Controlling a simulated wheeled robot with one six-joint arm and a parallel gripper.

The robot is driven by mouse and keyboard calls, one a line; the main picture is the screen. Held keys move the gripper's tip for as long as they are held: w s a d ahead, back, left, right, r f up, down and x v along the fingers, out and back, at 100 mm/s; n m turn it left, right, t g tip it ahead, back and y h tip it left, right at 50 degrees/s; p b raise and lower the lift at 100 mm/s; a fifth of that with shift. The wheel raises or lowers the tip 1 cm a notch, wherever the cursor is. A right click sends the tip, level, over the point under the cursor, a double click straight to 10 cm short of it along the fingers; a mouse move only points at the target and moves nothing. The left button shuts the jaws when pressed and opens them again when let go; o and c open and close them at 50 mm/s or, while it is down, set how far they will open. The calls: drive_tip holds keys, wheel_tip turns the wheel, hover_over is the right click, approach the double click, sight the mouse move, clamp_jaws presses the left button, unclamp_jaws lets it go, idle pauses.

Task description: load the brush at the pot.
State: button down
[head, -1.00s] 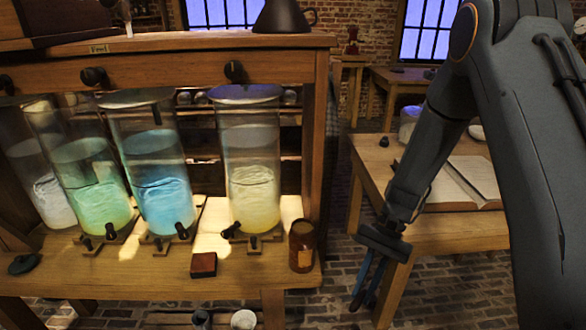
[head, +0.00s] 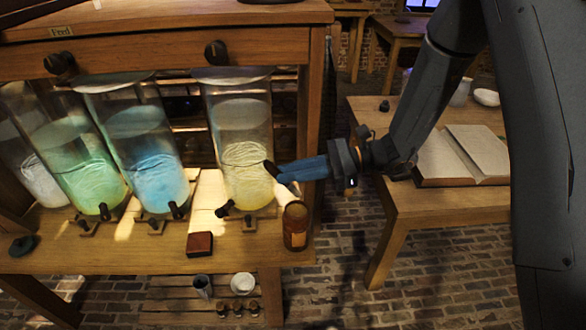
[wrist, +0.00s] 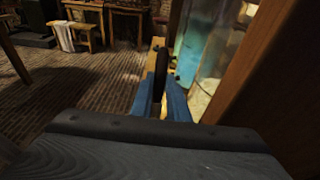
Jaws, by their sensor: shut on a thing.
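My gripper (head: 284,172) has blue fingers and reaches left from the arm, in front of the right-hand jar's lower part. It is shut on a slim dark thing (head: 271,168), which looks like the brush. The wrist view shows this dark thing (wrist: 161,66) between the blue fingers (wrist: 161,102). Its lower end is hard to make out against a bright patch. The pot (head: 295,228), a brown amber vessel, stands at the shelf's front right corner, just below and slightly right of the fingertips. I cannot tell whether the brush touches it.
Tall glass jars of green (head: 75,165), blue (head: 150,160) and pale yellow (head: 243,150) liquid stand on the shelf, with small taps in front. A red-brown block (head: 200,244) lies at the shelf's front. A table (head: 410,205) with an open book (head: 462,158) stands right.

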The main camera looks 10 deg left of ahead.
sight(291, 190)
drive_tip(key=shift+f+b, duration=1.8)
drive_tip(key=shift+f, duration=0.95)
drive_tip(key=shift+s+f, duration=0.1)
drive_tip(key=shift+f, duration=0.45)
drive_tip(key=shift+r, duration=0.1)
drive_tip(key=shift+r+p, duration=2.35)
drive_tip(key=shift+r, duration=1.15)
